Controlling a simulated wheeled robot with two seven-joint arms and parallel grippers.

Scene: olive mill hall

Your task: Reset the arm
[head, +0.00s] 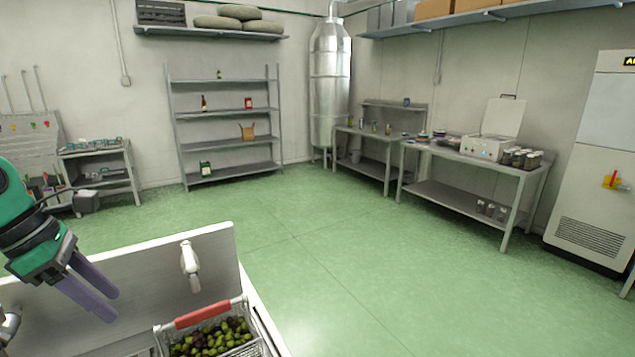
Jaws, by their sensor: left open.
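My left gripper (92,291) comes in from the left edge, green and black with dark purple-grey fingers. Its fingers are apart and empty, and it hangs above the left part of the grey metal counter. It is left of a wire basket (262,341) with a red handle (202,314), filled with green and dark olives (212,338), and does not touch it. My right gripper does not show in this view.
A metal back panel (130,285) with a pale tap-like fitting (190,266) rises behind the basket. Shelving (228,142), a steel tank (330,85), workbenches (470,165) and a tall white cabinet (600,150) line the walls. The green floor (350,270) between is clear.

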